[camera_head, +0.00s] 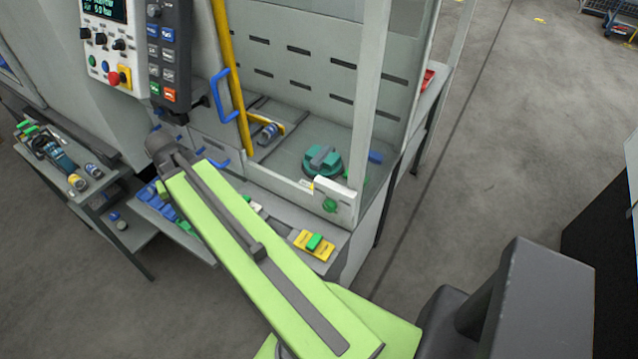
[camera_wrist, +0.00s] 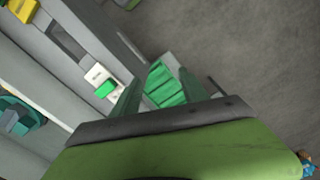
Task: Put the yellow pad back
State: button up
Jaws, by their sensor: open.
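The yellow pad (camera_head: 303,240) lies flat on the grey ledge along the machine's front, with a green block on top. It seems to show as the yellow patch in the top left corner of the wrist view (camera_wrist: 22,8), cut off by the edge. My gripper (camera_wrist: 160,82) is open, its two fingers apart with nothing held between them. A ridged green object shows between and beyond the fingers, lower down. My gripper is away from the yellow pad. In the head view my arm hides the gripper.
A white pad with a green block (camera_wrist: 97,76) lies near the left finger. A teal round fixture (camera_head: 322,158) stands inside the machine. Blue bins (camera_head: 158,203) sit left of my arm. A side table (camera_head: 88,190) holds tools. The floor at right is mostly clear.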

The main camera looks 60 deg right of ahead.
jog(key=s+d+r+m+p, duration=0.1)
jog(key=s+d+r+m, duration=0.15)
jog(key=d, duration=0.65)
jog(key=s+d+r+m+p, duration=0.1)
jog(key=s+d+m+p, duration=0.2)
jog(key=d, duration=0.6)
jog(key=s+d+r+m+p, duration=0.1)
jog(key=s+d+r+m, duration=0.2)
jog(key=s+d+m, duration=0.95)
jog(key=s+d+f+n+b, duration=0.1)
jog(key=f+b, duration=0.3)
jog(key=s+d+f+n+b, duration=0.1)
jog(key=f+n+b, duration=0.1)
jog(key=f+b, duration=0.2)
jog(key=s+d+f+n+b, duration=0.1)
jog(key=d+f+n+b, duration=0.1)
jog(key=f+b, duration=0.2)
jog(key=shift+s+f+b, duration=0.25)
jog(key=shift+f+b, duration=0.05)
jog(key=shift+f, duration=0.15)
notch_tip(320, 180, down, 5)
jog(key=b, duration=0.5)
jog(key=shift+a+f, duration=0.15)
jog(key=shift+r, duration=0.2)
jog(key=shift+w, duration=0.1)
grip_shut()
